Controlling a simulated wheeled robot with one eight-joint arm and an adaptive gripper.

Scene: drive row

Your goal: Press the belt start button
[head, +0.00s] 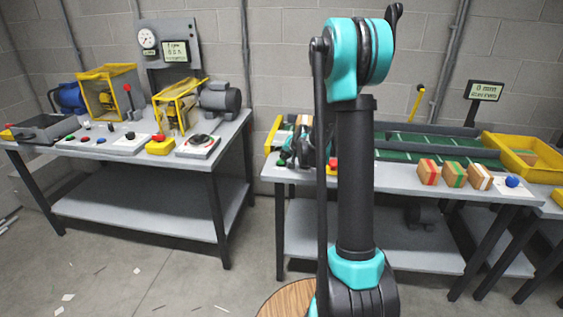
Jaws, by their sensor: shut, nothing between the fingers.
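The belt is a green conveyor (435,142) on the right-hand bench. At its left front end a small dark green button (282,161) shows, likely the belt start button; a red button (333,162) on a yellow base sits to its right. My gripper (301,158) is a dark shape over the left end of this bench, just right of the green button and left of the red one. It is shut and holds nothing. My arm hides part of the gripper and the bench. Whether the gripper touches the button I cannot tell.
Striped wooden blocks (453,174) and a blue knob (512,181) line the bench's front edge. A yellow bin (522,158) stands at the right, a small display (484,91) behind. The left bench (110,149) carries guarded machines. The floor between benches is mostly clear.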

